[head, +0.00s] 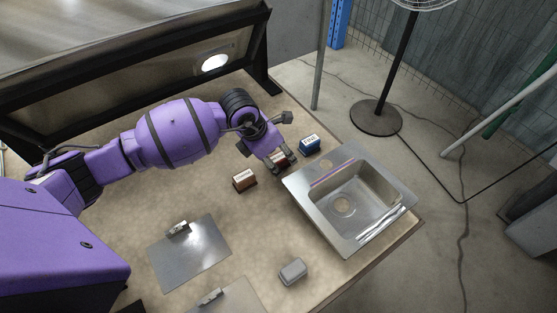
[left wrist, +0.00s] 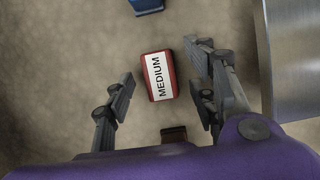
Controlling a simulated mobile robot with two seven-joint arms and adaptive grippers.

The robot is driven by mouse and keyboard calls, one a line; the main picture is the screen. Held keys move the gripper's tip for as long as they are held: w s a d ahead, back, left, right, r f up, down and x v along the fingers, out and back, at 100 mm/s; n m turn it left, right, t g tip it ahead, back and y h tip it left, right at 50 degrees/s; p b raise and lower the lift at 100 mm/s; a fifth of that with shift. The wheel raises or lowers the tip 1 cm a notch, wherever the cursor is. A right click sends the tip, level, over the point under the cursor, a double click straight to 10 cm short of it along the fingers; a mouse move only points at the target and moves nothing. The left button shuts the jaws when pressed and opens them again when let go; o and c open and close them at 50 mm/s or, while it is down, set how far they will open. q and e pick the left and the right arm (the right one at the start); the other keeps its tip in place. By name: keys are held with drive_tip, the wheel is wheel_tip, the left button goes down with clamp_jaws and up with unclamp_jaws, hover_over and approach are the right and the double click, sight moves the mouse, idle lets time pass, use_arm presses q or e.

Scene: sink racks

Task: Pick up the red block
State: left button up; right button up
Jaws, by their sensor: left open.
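The red block (left wrist: 158,76) has a white label reading MEDIUM and lies on the worktop in the left wrist view. In the head view the red block (head: 279,157) is partly hidden by my left gripper (head: 277,163). My left gripper (left wrist: 160,68) is open, with one finger on each side of the block. A gap shows between the block and the left finger; the right finger is closer to it. I cannot tell how high the fingertips are above the worktop. My right gripper is not in view.
A blue block (head: 309,144) lies just beyond the red one, and a brown block (head: 244,180) lies nearer. The steel sink (head: 318,216) is close on the right. A grey block (head: 293,271) and a metal plate (head: 190,258) lie toward the front.

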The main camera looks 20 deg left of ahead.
use_arm(q)
drive_tip(key=shift+x, duration=0.8)
drive_tip(key=shift+w+r, duration=0.1)
drive_tip(key=c, duration=1.3)
drive_tip(key=shift+r, duration=0.4)
wheel_tip(320, 180, up, 2)
drive_tip(key=shift+r, duration=0.15)
drive_tip(key=s+d+r, duration=0.1)
drive_tip(key=s+r, duration=0.2)
drive_tip(key=s, duration=0.1)
drive_tip(key=s+r, duration=0.3)
drive_tip(key=s, duration=0.2)
drive_tip(key=s+d+r, duration=0.1)
drive_tip(key=s+r, duration=0.3)
drive_tip(key=shift+s+d, duration=0.35)
drive_tip(key=shift+s, duration=0.05)
